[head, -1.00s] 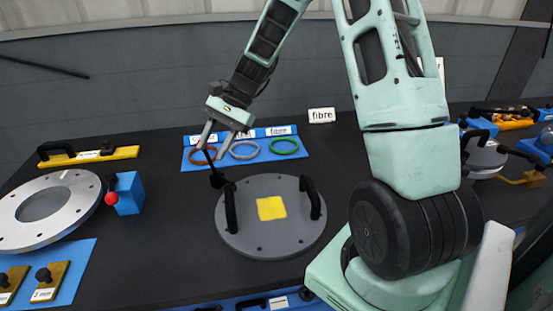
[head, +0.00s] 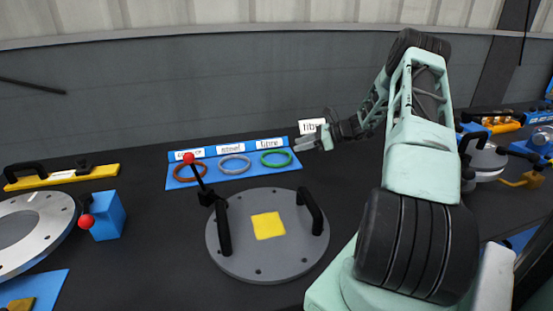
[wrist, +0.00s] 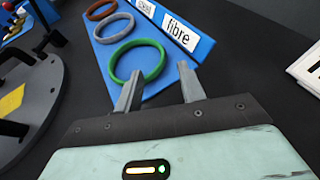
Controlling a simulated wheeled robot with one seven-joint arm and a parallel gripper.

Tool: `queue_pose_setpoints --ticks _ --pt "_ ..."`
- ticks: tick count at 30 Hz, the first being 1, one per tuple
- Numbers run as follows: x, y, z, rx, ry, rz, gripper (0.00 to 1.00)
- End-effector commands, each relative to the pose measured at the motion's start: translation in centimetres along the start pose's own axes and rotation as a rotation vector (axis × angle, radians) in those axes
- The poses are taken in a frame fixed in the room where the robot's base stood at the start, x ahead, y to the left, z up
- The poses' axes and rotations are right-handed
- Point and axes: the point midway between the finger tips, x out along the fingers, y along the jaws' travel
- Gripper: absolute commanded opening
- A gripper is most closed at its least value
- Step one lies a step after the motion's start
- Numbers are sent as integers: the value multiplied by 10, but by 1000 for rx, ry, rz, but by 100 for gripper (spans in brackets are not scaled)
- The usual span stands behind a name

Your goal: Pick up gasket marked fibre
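The gasket marked fibre is a green ring (head: 276,158) at the right end of a blue tray (head: 234,176), under the label "fibre" (head: 270,144). It also shows in the wrist view as the green ring (wrist: 138,62), just beyond the fingertips. A grey ring (head: 234,164) and a brown-orange ring (head: 189,172) lie to its left. My gripper (head: 312,143) is right of the tray in the head view. In the wrist view my gripper (wrist: 158,80) is open, its two fingers apart with nothing between them. The left fingertip appears close to the green ring; contact cannot be told.
A grey round cover (head: 240,262) with two black handles and a yellow square sits in front of the tray. A white "fibre" card (head: 311,126) stands behind my gripper. A flanged ring (head: 30,205) and a blue block (head: 109,216) are at left.

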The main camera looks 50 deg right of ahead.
Motion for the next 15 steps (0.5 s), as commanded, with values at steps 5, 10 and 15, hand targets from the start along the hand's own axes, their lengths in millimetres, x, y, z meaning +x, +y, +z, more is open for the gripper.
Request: queue_pose_setpoints --ticks 5,10,15 --pt "13 0 0 -1 1 1 40" --pt "26 0 -1 0 1 3 40" --pt "51 -2 -2 -1 1 4 40"
